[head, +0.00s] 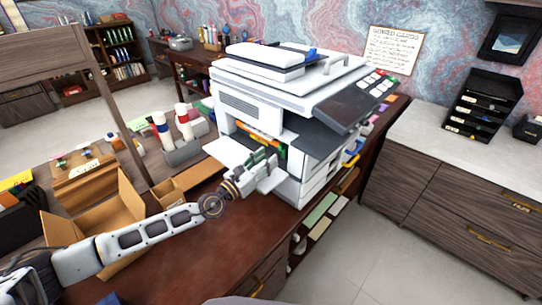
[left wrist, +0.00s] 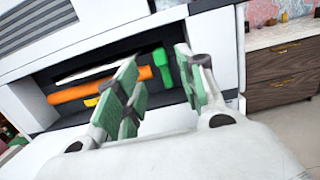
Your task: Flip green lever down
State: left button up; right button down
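The green lever (left wrist: 162,66) is inside the open front bay of the white printer (head: 290,85). It stands roughly upright at the right end of an orange roller (left wrist: 85,90). In the head view only a small bit of the green lever (head: 283,150) shows behind my gripper. My left gripper (head: 268,158) is at the opening of the bay. In the left wrist view my left gripper (left wrist: 160,72) has its green-padded fingers apart, and the lever shows in the gap, beyond the fingertips. I cannot tell any contact. My right gripper is not in view.
The printer's front flap (head: 228,150) hangs open beside my gripper. Printer walls bound the bay. The brown desk surface (head: 225,240) in front is clear.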

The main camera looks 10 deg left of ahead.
pick_arm(q)
jog(key=shift+v, duration=2.8)
jog(key=shift+f, duration=0.1)
